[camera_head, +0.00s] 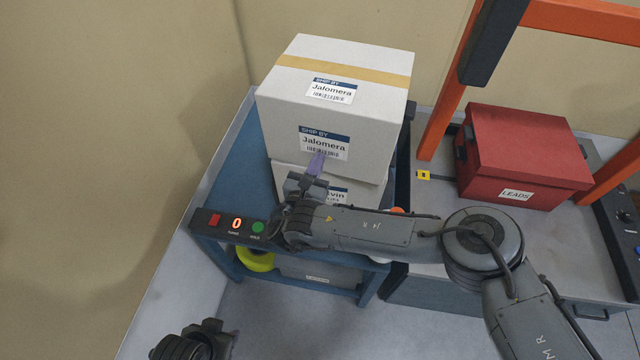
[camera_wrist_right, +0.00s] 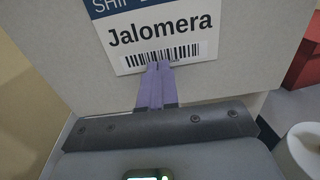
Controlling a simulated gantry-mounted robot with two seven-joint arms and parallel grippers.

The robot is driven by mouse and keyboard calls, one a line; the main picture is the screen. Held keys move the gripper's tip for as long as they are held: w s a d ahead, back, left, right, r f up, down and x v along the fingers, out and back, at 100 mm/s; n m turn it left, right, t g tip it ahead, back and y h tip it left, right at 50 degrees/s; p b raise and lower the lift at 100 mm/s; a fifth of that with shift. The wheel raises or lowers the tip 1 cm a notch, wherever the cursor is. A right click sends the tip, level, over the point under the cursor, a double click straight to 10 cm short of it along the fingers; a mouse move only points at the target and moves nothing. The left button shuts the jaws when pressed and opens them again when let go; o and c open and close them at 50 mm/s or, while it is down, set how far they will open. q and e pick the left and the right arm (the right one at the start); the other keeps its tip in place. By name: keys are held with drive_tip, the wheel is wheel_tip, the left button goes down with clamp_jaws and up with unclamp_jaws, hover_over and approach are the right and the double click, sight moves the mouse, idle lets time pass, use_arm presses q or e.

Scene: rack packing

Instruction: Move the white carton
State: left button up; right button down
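A large white carton (camera_head: 335,110) with a tan tape strip and "Jalomera" labels sits on top of a second white carton (camera_head: 372,192), whose label ends in "lvin". My right gripper (camera_head: 317,163) is at the upper carton's front face, with its purple fingertips at the lower edge of the front label. In the right wrist view its two fingers (camera_wrist_right: 157,86) lie side by side, shut with nothing between them, at or very near the carton (camera_wrist_right: 240,75). I cannot tell if they touch. Part of my left gripper (camera_head: 200,342) shows at the bottom left; its fingers are not clear.
The cartons stand on a blue bench (camera_head: 225,165) with a display panel (camera_head: 238,224) at its front. A yellow roll (camera_head: 255,260) is underneath. A red box (camera_head: 525,150) labelled "LEADS" sits on a grey surface to the right, by orange posts (camera_head: 447,105).

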use_arm(q)
drive_tip(key=shift+s+f, duration=0.1)
drive_tip(key=shift+f, duration=0.15)
use_arm(e)
drive_tip(key=shift+w, duration=0.35)
